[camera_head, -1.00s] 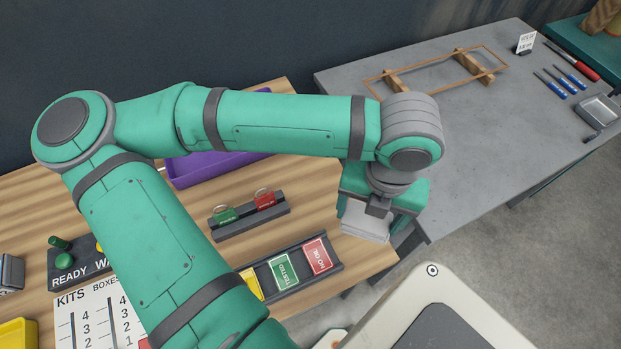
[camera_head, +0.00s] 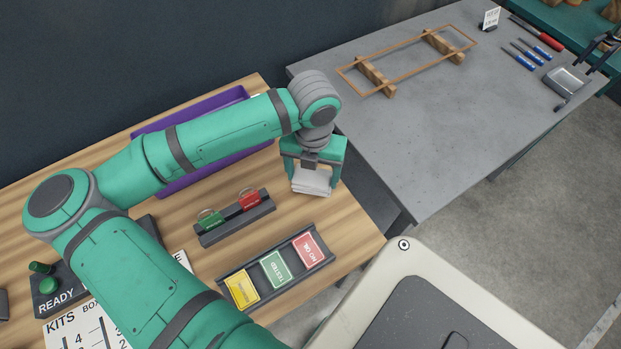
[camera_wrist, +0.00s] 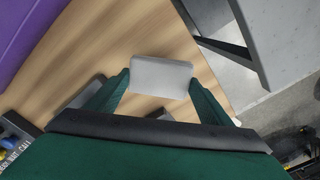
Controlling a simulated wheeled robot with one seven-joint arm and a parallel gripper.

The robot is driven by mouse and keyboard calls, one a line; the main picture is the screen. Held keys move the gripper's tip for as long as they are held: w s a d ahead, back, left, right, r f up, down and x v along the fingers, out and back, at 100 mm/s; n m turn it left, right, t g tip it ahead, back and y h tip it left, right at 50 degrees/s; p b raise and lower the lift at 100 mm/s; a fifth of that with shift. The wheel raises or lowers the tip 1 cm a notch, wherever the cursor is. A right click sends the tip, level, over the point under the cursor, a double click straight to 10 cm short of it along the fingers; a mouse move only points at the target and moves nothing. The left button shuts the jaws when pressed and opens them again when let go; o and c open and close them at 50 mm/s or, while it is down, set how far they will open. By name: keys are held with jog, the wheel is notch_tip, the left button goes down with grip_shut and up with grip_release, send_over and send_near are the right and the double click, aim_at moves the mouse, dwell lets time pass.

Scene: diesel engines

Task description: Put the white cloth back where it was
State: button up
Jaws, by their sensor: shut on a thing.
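The white cloth (camera_head: 312,181) is a folded, flat-sided bundle held below my gripper (camera_head: 314,172) in the head view. My gripper is shut on it, over the right part of the wooden table. In the wrist view the cloth (camera_wrist: 161,77) sits between the two green fingertips of my gripper (camera_wrist: 160,85), with wood behind it. I cannot tell exactly how high it is above the wood. Part of the cloth is hidden by the fingers.
A purple tray (camera_head: 241,155) lies behind my arm. A dark holder with green and red tags (camera_head: 236,218) and a rack of yellow, green and red cards (camera_head: 277,267) stand in front. The grey table (camera_head: 440,120) is at right, with a wooden frame (camera_head: 375,71) and tools.

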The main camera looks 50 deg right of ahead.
aim_at(311, 175)
jog(key=shift+w+d+f, duration=0.1)
jog(key=shift+w+f, duration=0.25)
jog(key=shift+f, duration=0.15)
notch_tip(311, 175, down, 3)
jog(key=shift+w+f, duration=0.1)
jog(key=o, duration=0.9)
notch_tip(311, 175, up, 12)
jog(key=shift+r, duration=0.1)
dwell(0.4)
